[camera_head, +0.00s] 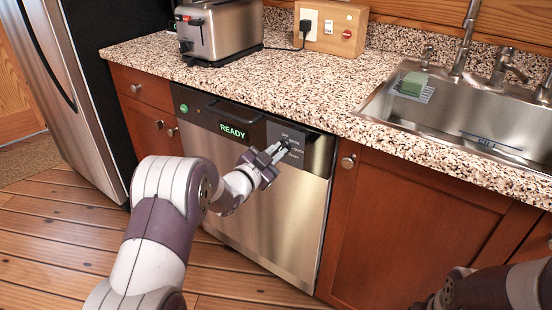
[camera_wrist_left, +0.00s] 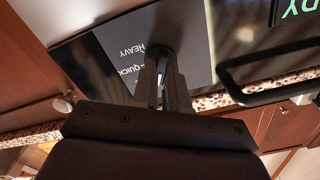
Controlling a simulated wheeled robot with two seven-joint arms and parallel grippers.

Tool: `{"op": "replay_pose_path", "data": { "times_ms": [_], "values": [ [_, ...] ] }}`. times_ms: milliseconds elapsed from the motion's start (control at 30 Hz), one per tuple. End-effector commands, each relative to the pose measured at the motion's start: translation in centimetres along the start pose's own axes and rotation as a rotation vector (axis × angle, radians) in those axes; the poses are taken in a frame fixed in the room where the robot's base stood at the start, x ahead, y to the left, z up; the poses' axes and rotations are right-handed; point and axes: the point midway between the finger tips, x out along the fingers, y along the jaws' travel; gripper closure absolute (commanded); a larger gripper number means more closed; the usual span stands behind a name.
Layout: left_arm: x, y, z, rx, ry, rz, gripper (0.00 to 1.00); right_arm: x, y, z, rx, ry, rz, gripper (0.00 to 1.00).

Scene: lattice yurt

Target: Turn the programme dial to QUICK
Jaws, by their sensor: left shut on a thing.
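The dishwasher (camera_head: 262,215) has a steel door and a dark control strip with a lit READY display (camera_head: 233,131). The programme dial (camera_wrist_left: 161,52) is a dark round knob on that strip. My left gripper (camera_head: 275,152) is shut on the dial, its fingertips on either side of it; the left wrist view shows the two fingers too (camera_wrist_left: 162,80). In that view the labels HEAVY (camera_wrist_left: 131,52) and QUICK (camera_wrist_left: 130,73) appear upside down beside the dial. The dial's pointer is hidden by the fingers. My right arm shows at the lower right, its fingertips unclear.
A bar handle (camera_wrist_left: 268,82) runs along the dishwasher top. A fridge (camera_head: 65,80) stands left; a wooden cabinet (camera_head: 400,220) is right.

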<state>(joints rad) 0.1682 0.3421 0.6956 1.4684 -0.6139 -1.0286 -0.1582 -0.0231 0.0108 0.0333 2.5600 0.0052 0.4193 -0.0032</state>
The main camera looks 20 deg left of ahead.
Motion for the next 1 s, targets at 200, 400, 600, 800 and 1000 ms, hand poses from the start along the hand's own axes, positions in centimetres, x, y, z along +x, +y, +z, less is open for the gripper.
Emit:
{"op": "replay_pose_path", "data": {
  "times_ms": [200,400,600,800,1000],
  "values": [
    [0.0,0.3,0.5,0.204,0.000,0.000,1.00,2.4,0.0,0.3,0.000,0.000,0.000,0.57],
    [0.0,0.4,0.5,0.394,0.000,0.000,1.00,4.4,0.0,0.5,0.000,0.000,0.000,0.57],
    [0.0,0.5,0.6,0.582,0.001,-0.001,1.00,6.5,0.0,0.8,0.000,0.000,0.000,0.57],
    [0.0,0.6,0.6,0.757,0.000,0.000,1.00,8.6,0.0,1.0,0.000,0.000,0.000,0.57],
    [0.0,0.5,0.5,0.900,0.001,0.000,1.00,10.3,0.0,1.2,0.000,0.000,0.000,0.57]
  ]
}}
